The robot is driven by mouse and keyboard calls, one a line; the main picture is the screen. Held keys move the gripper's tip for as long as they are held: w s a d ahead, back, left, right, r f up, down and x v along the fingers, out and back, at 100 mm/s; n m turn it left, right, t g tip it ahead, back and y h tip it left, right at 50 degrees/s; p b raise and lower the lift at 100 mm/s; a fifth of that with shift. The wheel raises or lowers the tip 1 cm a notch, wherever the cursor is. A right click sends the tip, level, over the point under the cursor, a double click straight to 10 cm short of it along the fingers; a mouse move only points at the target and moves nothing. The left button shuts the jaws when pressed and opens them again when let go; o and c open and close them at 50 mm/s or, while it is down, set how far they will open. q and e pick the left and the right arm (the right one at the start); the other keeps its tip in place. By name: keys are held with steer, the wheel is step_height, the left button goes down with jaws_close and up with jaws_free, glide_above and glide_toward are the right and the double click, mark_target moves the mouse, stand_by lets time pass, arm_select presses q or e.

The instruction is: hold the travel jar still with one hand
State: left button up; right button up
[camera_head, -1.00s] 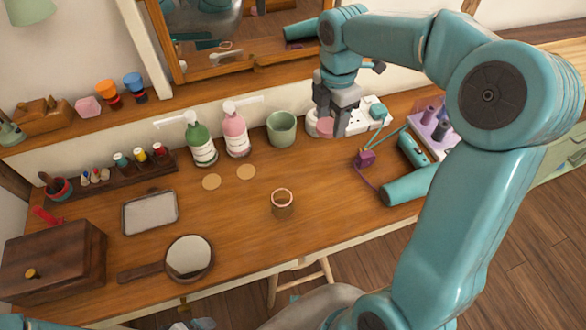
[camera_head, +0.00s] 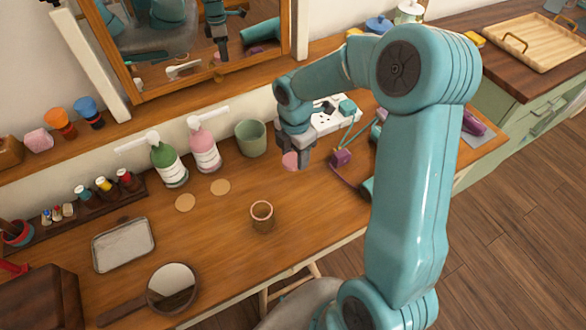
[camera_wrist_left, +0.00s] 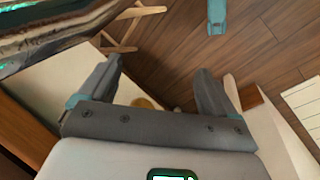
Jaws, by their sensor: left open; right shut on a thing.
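The travel jar appears to be the small brown, open-topped jar (camera_head: 262,218) with an orange rim, standing upright on the wooden table. My right gripper (camera_head: 298,158) points down behind it and to its right, shut on a small round pink piece (camera_head: 290,160). The piece is apart from the jar; whether it touches the table I cannot tell. My left gripper (camera_wrist_left: 155,78) is open and empty in the left wrist view, with floor and a stool leg beyond its fingers. The left gripper is not in the head view, and the jar is not in the left wrist view.
Green (camera_head: 168,165) and pink (camera_head: 204,148) pump bottles and a green cup (camera_head: 251,139) stand behind the jar. A hand mirror (camera_head: 172,286) and a metal tray (camera_head: 123,246) lie at left. Bare tabletop surrounds the jar.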

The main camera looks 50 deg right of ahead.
mark_target(295, 176)
step_height(295, 176, down, 7)
steer(key=shift+r, duration=0.2)
steer(key=shift+b, duration=0.3)
steer(key=o, duration=1.2)
steer(key=shift+f, duration=0.2)
steer(key=shift+c, duration=0.2)
steer(key=shift+r, duration=0.1)
step_height(295, 176, up, 11)
steer(key=shift+r+p, duration=0.2)
steer(key=shift+p, duration=0.4)
steer(key=shift+r, duration=0.45)
